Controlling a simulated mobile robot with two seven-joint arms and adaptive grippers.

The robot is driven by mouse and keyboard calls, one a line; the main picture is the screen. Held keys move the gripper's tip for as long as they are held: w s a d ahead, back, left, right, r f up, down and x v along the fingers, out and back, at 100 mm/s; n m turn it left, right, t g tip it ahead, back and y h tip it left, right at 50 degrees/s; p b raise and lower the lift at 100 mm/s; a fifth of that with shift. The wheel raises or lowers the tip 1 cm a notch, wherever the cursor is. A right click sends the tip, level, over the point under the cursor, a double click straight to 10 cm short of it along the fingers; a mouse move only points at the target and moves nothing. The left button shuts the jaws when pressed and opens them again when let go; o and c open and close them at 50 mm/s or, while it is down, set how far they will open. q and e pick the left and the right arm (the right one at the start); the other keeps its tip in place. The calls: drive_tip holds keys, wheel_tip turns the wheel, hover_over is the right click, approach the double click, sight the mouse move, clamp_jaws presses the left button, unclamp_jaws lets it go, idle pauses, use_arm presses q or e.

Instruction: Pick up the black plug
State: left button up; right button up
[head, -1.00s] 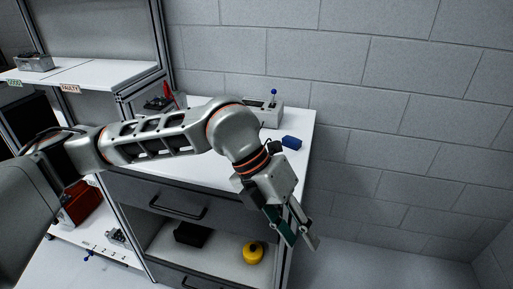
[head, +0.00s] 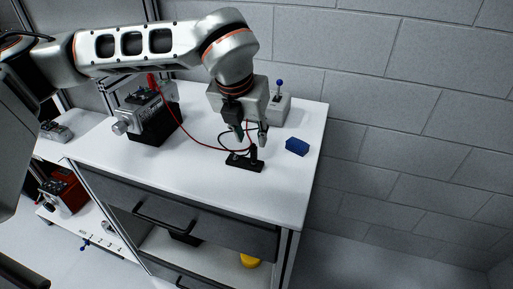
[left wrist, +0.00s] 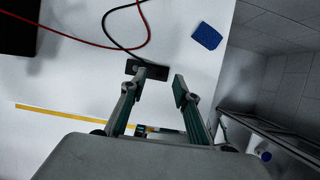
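The black plug (head: 254,151) stands upright at the right part of a flat black socket block (head: 240,164) on the white worktop. A black cable runs near it. My left gripper (head: 251,138) points down just above the plug, its two fingers apart with nothing held. In the left wrist view the open gripper (left wrist: 160,83) has the black block (left wrist: 132,66) beyond its fingertips. The left finger there covers part of the block, and the plug cannot be made out clearly. My right gripper is in neither view.
A blue block (head: 297,146) lies right of the socket block. A grey box with a blue-knobbed lever (head: 279,108) stands behind. A black and silver motor (head: 152,120) with a red cable (head: 188,138) stands to the left. The front worktop is clear.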

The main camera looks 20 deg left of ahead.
sight(253, 148)
use_arm(q)
drive_tip(key=shift+f, duration=0.65)
drive_tip(key=x, duration=0.5)
drive_tip(key=shift+f, duration=0.1)
clamp_jaws()
